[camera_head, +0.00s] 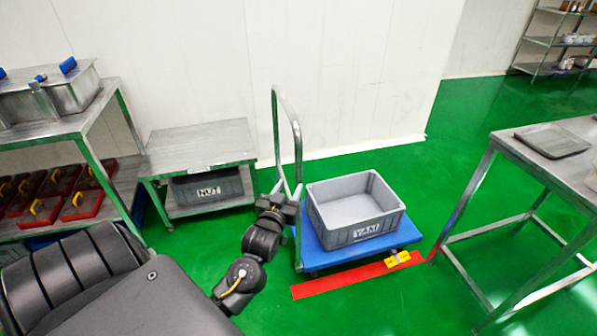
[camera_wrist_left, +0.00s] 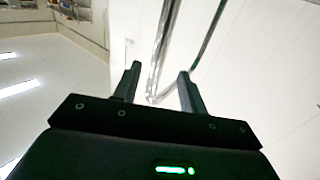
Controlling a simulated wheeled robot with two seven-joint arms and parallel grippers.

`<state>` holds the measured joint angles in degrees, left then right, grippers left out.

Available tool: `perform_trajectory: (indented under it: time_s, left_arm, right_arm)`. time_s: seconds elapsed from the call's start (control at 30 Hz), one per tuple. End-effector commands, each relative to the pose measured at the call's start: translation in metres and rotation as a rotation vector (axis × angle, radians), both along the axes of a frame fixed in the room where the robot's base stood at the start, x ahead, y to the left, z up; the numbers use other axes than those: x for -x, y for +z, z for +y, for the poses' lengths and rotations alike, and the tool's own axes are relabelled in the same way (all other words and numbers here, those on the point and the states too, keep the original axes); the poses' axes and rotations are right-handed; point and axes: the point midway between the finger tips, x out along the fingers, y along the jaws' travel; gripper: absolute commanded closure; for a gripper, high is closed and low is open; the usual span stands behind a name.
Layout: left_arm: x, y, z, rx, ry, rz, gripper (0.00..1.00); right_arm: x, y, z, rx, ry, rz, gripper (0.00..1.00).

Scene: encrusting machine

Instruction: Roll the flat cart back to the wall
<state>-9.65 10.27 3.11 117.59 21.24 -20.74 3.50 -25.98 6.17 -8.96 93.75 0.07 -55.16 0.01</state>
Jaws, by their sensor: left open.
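The flat cart (camera_head: 345,256) has a blue deck and a tall metal push handle (camera_head: 276,118) at its left end. A grey crate labelled YAM (camera_head: 335,238) stands on the deck and looks empty. My left gripper (camera_head: 289,188) is open at the lower part of the handle. In the left wrist view the two fingers (camera_wrist_left: 158,78) point toward the shiny handle tube (camera_wrist_left: 159,45), which shows between them. I cannot tell whether they touch it. The white wall (camera_head: 350,75) stands behind the cart. My right gripper is not in view.
A red floor strip (camera_head: 335,282) with a yellow piece (camera_head: 398,259) lies along the cart's front. A low metal table (camera_head: 200,143) with a NUT crate (camera_head: 208,188) is at left. A steel table (camera_head: 570,165) stands at right. Green floor is open behind the cart's right side.

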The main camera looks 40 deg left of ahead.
Motion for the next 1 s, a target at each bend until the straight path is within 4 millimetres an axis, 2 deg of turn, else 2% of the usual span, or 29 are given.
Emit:
perform_trajectory:
  time_s: [0.3,0.5,0.9,0.93,1.0]
  left_arm:
    - [-0.056,0.000,0.022,-0.002,0.000,0.001,0.58]
    - [-0.079,-0.001,0.031,-0.001,-0.001,0.001,0.58]
    - [-0.086,-0.001,0.034,0.000,-0.001,0.002,0.58]
    - [-0.086,-0.001,0.034,0.000,-0.001,0.002,0.59]
    - [-0.086,-0.001,0.034,0.000,-0.001,0.002,0.69]
  right_arm:
    - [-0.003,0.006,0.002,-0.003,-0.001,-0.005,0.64]
    - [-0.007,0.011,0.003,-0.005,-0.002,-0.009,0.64]
    - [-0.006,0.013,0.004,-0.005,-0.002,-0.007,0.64]
    - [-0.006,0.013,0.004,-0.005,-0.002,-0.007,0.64]
    - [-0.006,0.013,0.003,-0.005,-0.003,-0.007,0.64]
